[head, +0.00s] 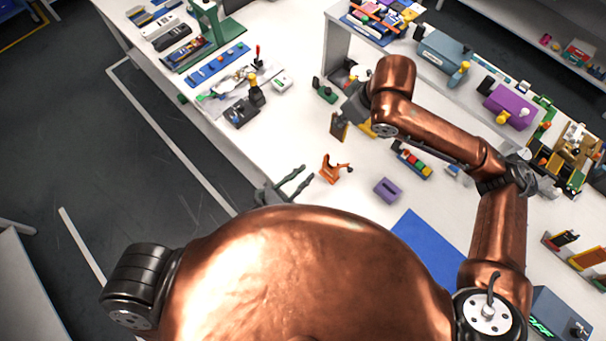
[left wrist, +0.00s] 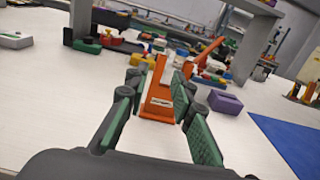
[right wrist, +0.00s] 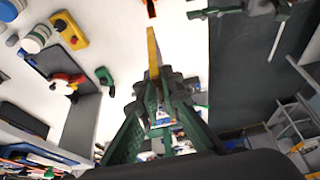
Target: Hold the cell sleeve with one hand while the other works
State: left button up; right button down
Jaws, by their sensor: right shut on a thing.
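My left gripper (head: 292,183) is open and empty, low over the white table. An orange fixture (head: 333,168) with an upright arm stands just beyond its fingertips; in the left wrist view the orange fixture (left wrist: 160,92), with a white label, shows between the fingers. My right gripper (head: 352,112) is shut on a thin flat piece (head: 339,127), brown-faced, held upright. In the right wrist view this flat piece (right wrist: 153,52) shows edge-on as a yellow strip. A purple slotted block (head: 388,190) stands right of the orange fixture. I cannot tell which item is the cell sleeve.
A blue mat (head: 424,240) lies at the near right. A tray of coloured blocks (head: 412,160) sits beyond the purple block. A raised shelf (head: 345,50) and several parts crowd the back and right.

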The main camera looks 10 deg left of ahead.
aim_at(327, 154)
pick_arm(q)
jog(key=x, duration=1.2)
jog(key=shift+a, duration=0.1)
jog(key=shift+r, duration=0.1)
grip_shut()
jog(key=shift+o, duration=1.1)
grip_release()
